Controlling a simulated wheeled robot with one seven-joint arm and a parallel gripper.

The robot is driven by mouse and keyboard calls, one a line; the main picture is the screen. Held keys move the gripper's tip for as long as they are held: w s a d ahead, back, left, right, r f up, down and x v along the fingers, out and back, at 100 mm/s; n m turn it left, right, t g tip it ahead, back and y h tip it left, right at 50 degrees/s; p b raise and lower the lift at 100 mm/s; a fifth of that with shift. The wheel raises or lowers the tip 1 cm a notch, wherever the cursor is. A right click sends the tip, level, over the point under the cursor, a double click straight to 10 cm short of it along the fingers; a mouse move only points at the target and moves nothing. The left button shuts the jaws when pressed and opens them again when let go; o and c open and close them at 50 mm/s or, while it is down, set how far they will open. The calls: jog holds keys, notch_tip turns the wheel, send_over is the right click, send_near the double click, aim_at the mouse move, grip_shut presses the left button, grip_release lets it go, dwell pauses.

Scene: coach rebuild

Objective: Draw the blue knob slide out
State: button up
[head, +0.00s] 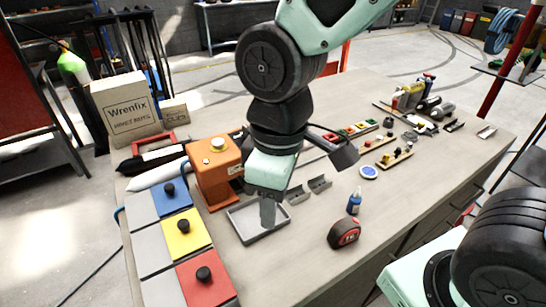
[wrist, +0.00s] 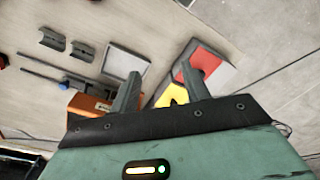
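The blue slide (head: 172,198) with a black knob (head: 169,188) lies at the far end of a row of three on the left of the bench. The yellow slide (head: 187,236) and the red slide (head: 207,277) follow it toward the front, each with a black knob. My gripper (head: 268,212) hangs to the right of the row, over the grey tray. In the wrist view my gripper (wrist: 159,82) has its fingers apart with nothing between them. The red slide (wrist: 207,62) and part of the yellow slide (wrist: 172,93) show there; the blue slide is hidden.
An orange box (head: 216,175) with a button on top stands close behind and right of the blue slide. The grey tray (head: 283,226) lies below my gripper. A tape measure (head: 344,233) and a small blue bottle (head: 354,202) stand to the right. The front bench middle is clear.

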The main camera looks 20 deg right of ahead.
jog(key=w+d+r+n+p, duration=0.1)
jog(key=w+d+n, duration=0.15)
jog(key=w, duration=0.65)
jog(key=w+d+r+n+p, duration=0.1)
jog(key=w+d+n, duration=0.15)
jog(key=w, duration=0.65)
jog(key=w+d+f+n+p, duration=0.1)
jog(key=w+d+n, duration=0.1)
jog(key=w+d, duration=0.35)
jog(key=w+d+f+n, duration=0.2)
jog(key=w+d+n, duration=0.1)
jog(key=w+d, duration=0.25)
jog(key=shift+h, duration=0.3)
jog(key=f+p, duration=0.1)
jog(key=f, duration=0.4)
jog(key=f+p, duration=0.2)
jog(key=f, duration=0.3)
jog(key=f+p, duration=0.1)
jog(key=f, duration=0.5)
jog(key=shift+w+a+f, duration=0.1)
jog(key=shift+w+a, duration=0.2)
jog(key=shift+a, duration=0.05)
